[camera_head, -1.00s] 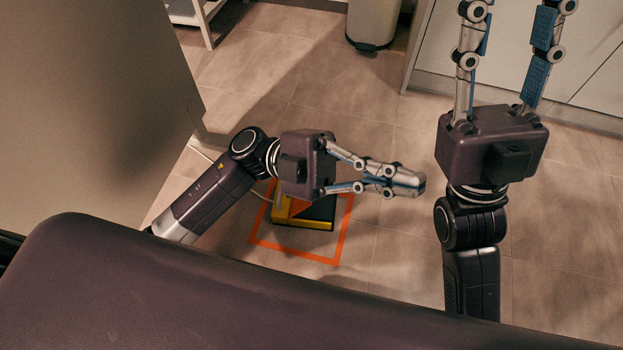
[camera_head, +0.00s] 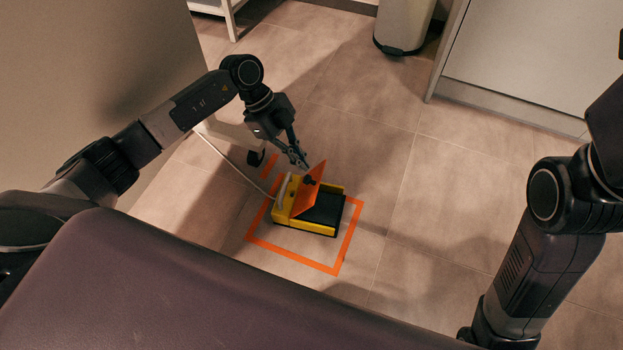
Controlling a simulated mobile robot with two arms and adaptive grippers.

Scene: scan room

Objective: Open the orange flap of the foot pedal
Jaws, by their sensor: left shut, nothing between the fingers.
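The foot pedal (camera_head: 304,226) is a yellow box with a black tread on the floor, inside an orange taped square. Its orange flap (camera_head: 309,193) stands raised and tilted near the left side of the pedal, with a dark knob on its face. The black tread (camera_head: 324,208) shows to its right. My left gripper (camera_head: 303,164) points down at the top of the flap, its fingers together and empty. Whether the fingertips touch the flap I cannot tell. My right arm (camera_head: 545,215) stands at the right; its gripper is outside the picture.
The orange tape square (camera_head: 300,259) surrounds the pedal. A pale cable (camera_head: 235,163) runs from the pedal up to the left. A large beige panel (camera_head: 110,90) stands at the left. A bin (camera_head: 402,25) and white cabinet (camera_head: 520,60) are at the back. Floor right of the pedal is clear.

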